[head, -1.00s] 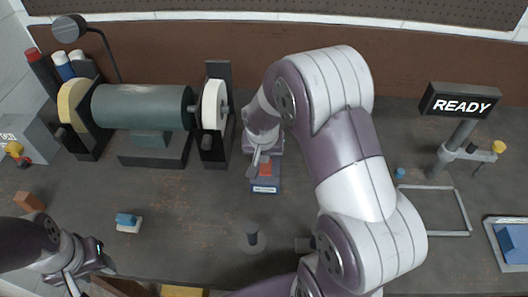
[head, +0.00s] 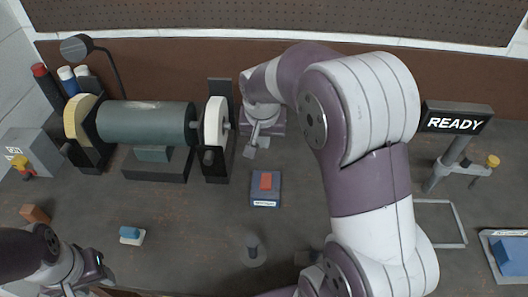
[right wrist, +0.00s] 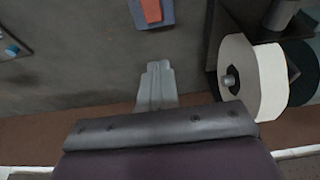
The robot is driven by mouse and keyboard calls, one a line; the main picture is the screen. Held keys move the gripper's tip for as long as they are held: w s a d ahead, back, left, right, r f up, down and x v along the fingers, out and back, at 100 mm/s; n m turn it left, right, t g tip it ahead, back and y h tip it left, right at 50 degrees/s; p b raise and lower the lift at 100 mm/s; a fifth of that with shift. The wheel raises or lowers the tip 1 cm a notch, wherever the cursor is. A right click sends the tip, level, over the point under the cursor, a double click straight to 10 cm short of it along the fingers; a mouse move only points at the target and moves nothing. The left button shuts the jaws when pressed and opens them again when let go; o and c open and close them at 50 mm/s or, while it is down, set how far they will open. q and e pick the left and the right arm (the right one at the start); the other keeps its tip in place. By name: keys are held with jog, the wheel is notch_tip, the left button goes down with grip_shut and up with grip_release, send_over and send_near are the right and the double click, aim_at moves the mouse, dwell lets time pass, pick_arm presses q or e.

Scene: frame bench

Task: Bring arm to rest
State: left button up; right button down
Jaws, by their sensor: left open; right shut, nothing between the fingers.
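My right gripper (head: 251,149) is shut and empty. It hangs over the back of the bench, behind a small blue-grey box (head: 266,201) with a red rocker (head: 266,181) on top, and is clear of it. In the right wrist view the shut fingers (right wrist: 157,68) point toward the box (right wrist: 167,14) and its red rocker (right wrist: 152,10), with a gap between. My left gripper (head: 78,287) is open at the lower left edge of the head view, its fingertips partly cut off.
A bench grinder (head: 145,120) with a pale wheel (head: 215,122) stands left of my right gripper; the wheel (right wrist: 250,80) is close in the wrist view. A READY sign (head: 455,118), a wire frame (head: 455,222) and a blue-block tray (head: 490,250) are right. A blue-topped block (head: 131,234) lies front left.

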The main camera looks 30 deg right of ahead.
jog(key=shift+v, duration=0.8)
jog(key=shift+w, duration=0.1)
jog(key=s+a+f+n, duration=0.3)
jog(key=s, duration=0.3)
jog(key=s+a+f+n+g+y, duration=0.1)
jog(key=s+a+f+n, duration=0.2)
jog(key=s, duration=0.4)
jog(key=shift+s+a+f+y, duration=0.3)
jog(key=shift+a+f, duration=0.25)
jog(key=shift+f, duration=0.1)
